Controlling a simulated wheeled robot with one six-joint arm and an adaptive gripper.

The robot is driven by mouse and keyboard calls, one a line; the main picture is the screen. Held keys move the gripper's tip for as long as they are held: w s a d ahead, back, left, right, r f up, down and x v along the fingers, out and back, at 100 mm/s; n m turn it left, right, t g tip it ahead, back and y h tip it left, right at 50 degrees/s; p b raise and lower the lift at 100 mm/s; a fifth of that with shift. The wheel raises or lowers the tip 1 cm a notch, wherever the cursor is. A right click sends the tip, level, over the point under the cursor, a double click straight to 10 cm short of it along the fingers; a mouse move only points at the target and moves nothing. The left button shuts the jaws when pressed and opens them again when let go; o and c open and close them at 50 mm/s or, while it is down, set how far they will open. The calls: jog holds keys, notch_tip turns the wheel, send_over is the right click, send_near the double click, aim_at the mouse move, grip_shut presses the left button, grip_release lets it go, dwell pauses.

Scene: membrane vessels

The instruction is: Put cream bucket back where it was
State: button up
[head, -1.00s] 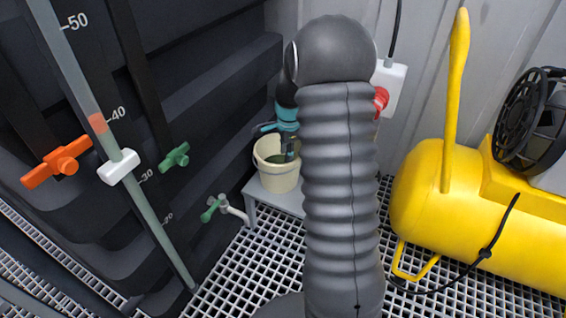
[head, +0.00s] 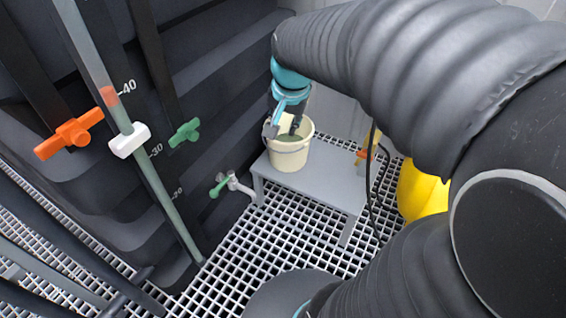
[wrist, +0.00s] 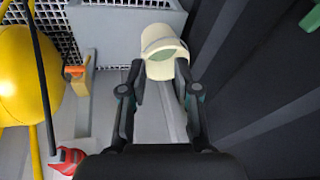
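The cream bucket (head: 289,155) stands upright on the left end of a grey bench (head: 322,180) in the head view. Greenish contents show inside it. It also shows in the wrist view (wrist: 158,70), just beyond and between my fingertips. My gripper (head: 284,130) reaches down from behind to the bucket's rim. In the wrist view my gripper (wrist: 160,75) has its two fingers well apart, one on each side of the bucket's near part. I cannot tell whether the fingers touch it.
The dark ribbed tank wall stands at left with an orange valve (head: 70,133), a green valve (head: 184,132) and a low green tap (head: 221,184). A yellow tank (head: 420,190) stands right. An orange-handled fitting (head: 364,154) is at the bench's right end. The bench middle is clear.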

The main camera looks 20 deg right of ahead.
jog(key=s+a+r+n+t, duration=0.1)
jog(key=s+a+n, duration=0.1)
jog(key=s+n, duration=0.2)
jog(key=s+a+n, duration=0.3)
jog(key=s+n, duration=0.1)
jog(key=s, duration=0.6)
jog(key=shift+s+a+r+t, duration=0.25)
jog(key=shift+a+r+t, duration=0.1)
jog(key=shift+r+t, duration=0.05)
